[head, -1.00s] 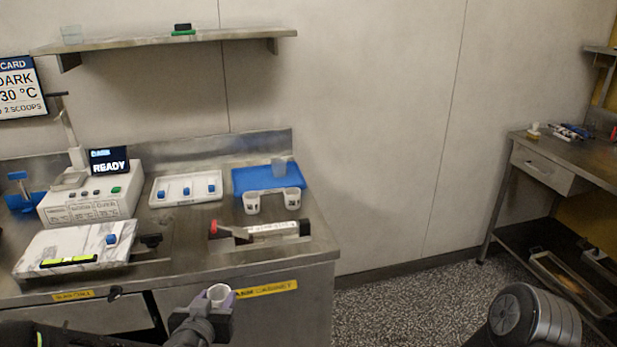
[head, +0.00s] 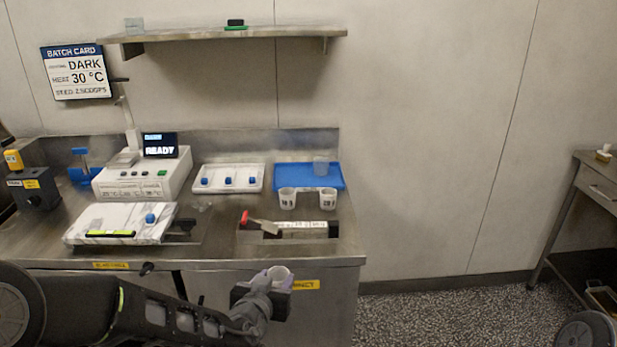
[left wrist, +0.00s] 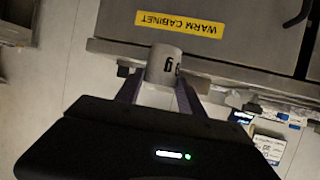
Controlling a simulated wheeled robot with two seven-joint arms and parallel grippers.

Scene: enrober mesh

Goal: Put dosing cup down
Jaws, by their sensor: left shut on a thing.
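A small white dosing cup (head: 281,274) is held in my left gripper (head: 264,289), in front of the steel counter (head: 340,248) and below its top. In the left wrist view the cup (left wrist: 164,66) sits between the two fingers (left wrist: 160,95), with a dark mark on its side. The gripper is shut on it. On the counter, two similar white cups (head: 287,201) stand at the front edge of a blue mat (head: 282,180). My right gripper is out of view.
A steel holder with a red-ended tool (head: 245,218) lies near the counter's front right. A shelf (head: 290,35) hangs above.

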